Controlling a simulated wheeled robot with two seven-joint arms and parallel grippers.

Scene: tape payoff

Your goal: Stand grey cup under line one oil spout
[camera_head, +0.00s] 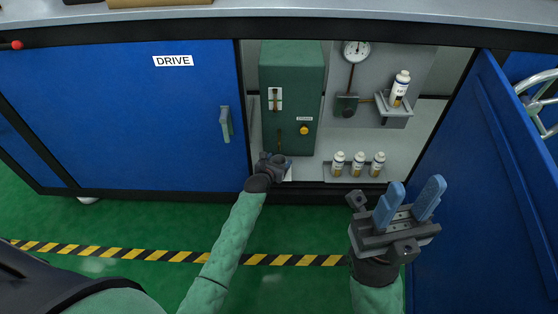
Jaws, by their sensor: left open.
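My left gripper (272,158) is open at the foot of the green unit (291,70) inside the open cabinet. A dark grey rounded form, apparently the grey cup (280,160), is at its fingers; gripper and cup partly blend together, and the cup's base is hidden. A thin brown line (281,136) comes down the front of the green unit just above it. I cannot tell from this view whether the cup is exactly under a spout. My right gripper (414,197), with blue fingers apart, is open and empty in front of the cabinet.
Several small white bottles (358,164) stand on the cabinet floor at the right. Another bottle (400,88) stands on a wall bracket (394,110). A gauge (356,50) hangs above. The open blue door (475,170) bounds the right side; the closed DRIVE door (130,120) is left.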

